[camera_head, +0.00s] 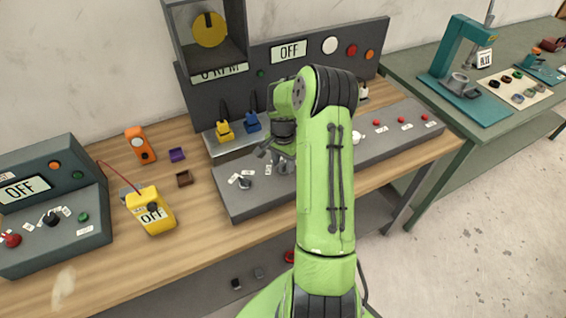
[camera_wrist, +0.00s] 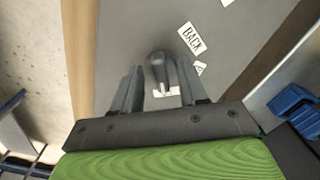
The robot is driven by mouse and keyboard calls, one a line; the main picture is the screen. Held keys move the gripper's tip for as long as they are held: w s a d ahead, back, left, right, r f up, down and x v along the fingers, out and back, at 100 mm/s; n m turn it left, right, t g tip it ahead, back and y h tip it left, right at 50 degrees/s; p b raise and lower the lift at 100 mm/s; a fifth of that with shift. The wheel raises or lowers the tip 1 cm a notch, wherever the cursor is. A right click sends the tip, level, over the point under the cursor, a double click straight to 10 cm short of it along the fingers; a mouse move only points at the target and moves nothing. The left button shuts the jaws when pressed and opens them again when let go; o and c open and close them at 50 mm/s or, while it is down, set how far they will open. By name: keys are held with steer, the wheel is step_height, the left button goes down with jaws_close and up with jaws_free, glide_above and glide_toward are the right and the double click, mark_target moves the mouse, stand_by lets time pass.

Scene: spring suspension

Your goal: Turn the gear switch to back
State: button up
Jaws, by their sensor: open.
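The gear switch is a dark grey lever (camera_wrist: 157,68) with a rounded end on the grey control panel (camera_head: 242,205). In the wrist view a white label reading BACK (camera_wrist: 191,38) lies beside it on the upper right, and another small label is partly hidden by the right finger. My gripper (camera_wrist: 160,82) is open, with one finger on each side of the lever. The right finger looks closer to it; I cannot tell whether it touches. In the head view my gripper (camera_head: 268,150) is low over the panel's left part, and my arm hides part of the panel.
A yellow meter (camera_head: 151,211) and an orange device (camera_head: 140,145) lie on the wooden table to the left. A second control box (camera_head: 50,240) stands at far left.

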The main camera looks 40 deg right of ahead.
steer(key=shift+f, duration=0.15)
jaws_close()
